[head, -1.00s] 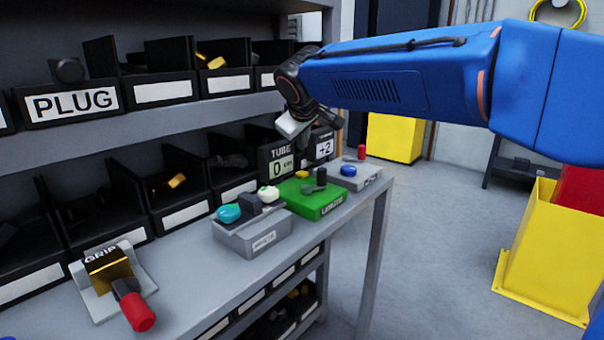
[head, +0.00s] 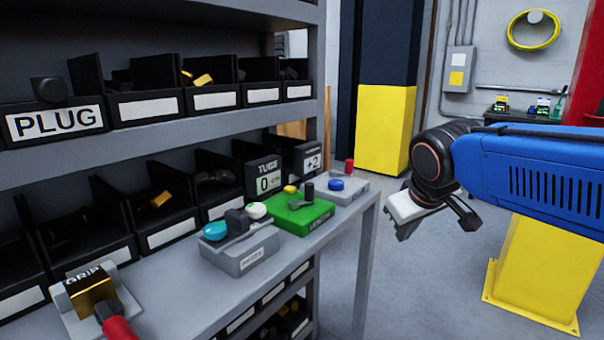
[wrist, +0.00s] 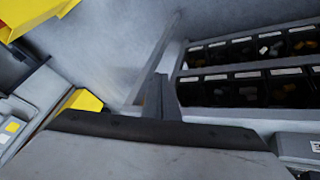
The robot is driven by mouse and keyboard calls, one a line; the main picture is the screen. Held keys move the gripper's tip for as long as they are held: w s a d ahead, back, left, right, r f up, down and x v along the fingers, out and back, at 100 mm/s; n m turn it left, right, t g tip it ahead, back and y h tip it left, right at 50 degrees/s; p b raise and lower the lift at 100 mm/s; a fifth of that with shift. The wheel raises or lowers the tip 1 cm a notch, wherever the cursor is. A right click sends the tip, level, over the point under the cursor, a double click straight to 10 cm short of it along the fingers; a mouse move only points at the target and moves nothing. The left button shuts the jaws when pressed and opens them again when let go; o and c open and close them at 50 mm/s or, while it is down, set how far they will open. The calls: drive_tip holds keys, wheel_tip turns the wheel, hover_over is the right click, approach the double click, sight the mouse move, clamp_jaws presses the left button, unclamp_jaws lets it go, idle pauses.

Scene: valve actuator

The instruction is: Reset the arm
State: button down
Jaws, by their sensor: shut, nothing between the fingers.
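My gripper (head: 404,233) hangs at the end of my blue arm, to the right of the grey workbench (head: 190,292) in the head view. It is clear of the bench and over open floor. Its fingers are close together and hold nothing. In the wrist view the fingers (wrist: 158,98) point away from the camera, toward the floor and the shelf bins.
On the bench are a grey box (head: 240,257) with a teal knob, a green box (head: 300,215), a grey box with a blue button (head: 336,185), and a gold GRIP block (head: 91,291). Bins (head: 60,125) fill the shelves. A yellow stand (head: 535,270) is near my arm.

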drive_tip(key=s+d+f+m, duration=0.2)
drive_tip(key=s+d+f, duration=0.1)
drive_tip(key=s+f, duration=0.4)
drive_tip(key=s+d+f+m+g, duration=0.1)
drive_tip(key=s+d+f+m, duration=0.1)
drive_tip(key=s+f, duration=0.5)
drive_tip(key=s+d, duration=0.1)
drive_tip(key=s, duration=0.3)
drive_tip(key=shift+s+d+g+y, duration=0.3)
drive_tip(key=shift+s+d, duration=0.05)
drive_tip(key=shift+d, duration=0.05)
